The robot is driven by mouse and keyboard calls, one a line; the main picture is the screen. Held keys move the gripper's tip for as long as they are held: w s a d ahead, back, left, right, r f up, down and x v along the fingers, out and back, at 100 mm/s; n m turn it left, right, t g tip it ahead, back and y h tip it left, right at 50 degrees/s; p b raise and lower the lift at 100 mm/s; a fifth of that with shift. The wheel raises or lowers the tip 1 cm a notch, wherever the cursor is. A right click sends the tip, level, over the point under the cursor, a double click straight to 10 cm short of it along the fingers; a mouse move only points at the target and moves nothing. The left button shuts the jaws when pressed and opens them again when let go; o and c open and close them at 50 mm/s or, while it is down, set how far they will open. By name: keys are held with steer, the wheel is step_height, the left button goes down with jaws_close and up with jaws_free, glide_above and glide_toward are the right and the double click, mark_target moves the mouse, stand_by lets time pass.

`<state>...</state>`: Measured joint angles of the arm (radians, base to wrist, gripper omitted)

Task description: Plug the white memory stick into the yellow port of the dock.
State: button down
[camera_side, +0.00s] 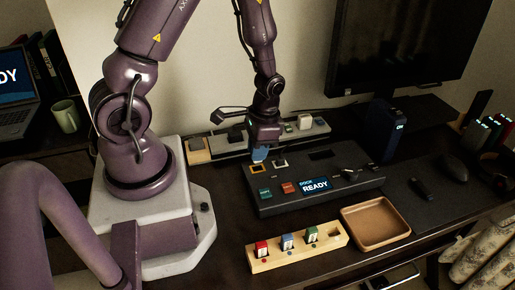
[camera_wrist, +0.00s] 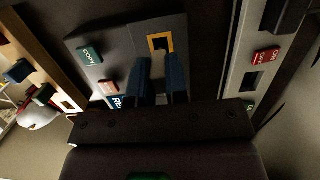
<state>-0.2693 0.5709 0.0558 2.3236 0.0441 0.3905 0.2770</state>
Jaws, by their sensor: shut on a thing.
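The dark dock (camera_side: 345,187) lies on the desk with a lit "READY" screen. Its yellow-framed port (camera_side: 257,168) is near its left back corner, and it also shows in the wrist view (camera_wrist: 160,41). My gripper (camera_side: 260,154) points down just above that port, with blue fingers shut. In the wrist view my gripper (camera_wrist: 160,85) has a narrow pale strip between the fingers, which looks like the white memory stick (camera_wrist: 160,97). The stick is mostly hidden by the fingers. I cannot tell whether its tip touches the port.
A wooden rack (camera_side: 290,256) holds red, blue and green sticks, with an empty slot at its right end. A tan tray (camera_side: 376,221) is beside it. A white-framed port (camera_side: 281,164) is right of the yellow one. A power strip (camera_side: 232,139) runs behind the dock.

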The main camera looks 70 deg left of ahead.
steer(key=shift+f, duration=1.9)
steer(key=c, duration=1)
jaws_free()
steer(key=shift+c, duration=0.2)
step_height(320, 180, up, 10)
steer(key=shift+r, duration=0.1)
steer(key=n, duration=0.2)
steer(key=r+n, duration=0.1)
steer(key=n, duration=0.1)
steer(key=shift+h, duration=0.3)
steer(key=shift+n, duration=0.3)
step_height(320, 180, down, 10)
step_height(320, 180, up, 13)
steer(key=w, duration=0.1)
steer(key=s+d+r+m+t, duration=0.2)
steer(key=d+r+t, duration=0.1)
steer(key=r, duration=0.5)
steer(key=s+d+r+m+t, duration=0.2)
steer(key=d+r, duration=0.3)
steer(key=r, duration=0.3)
steer(key=shift+s+d+t+y, duration=0.15)
steer(key=shift+s+t+y, duration=0.25)
steer(key=shift+s+t, duration=0.4)
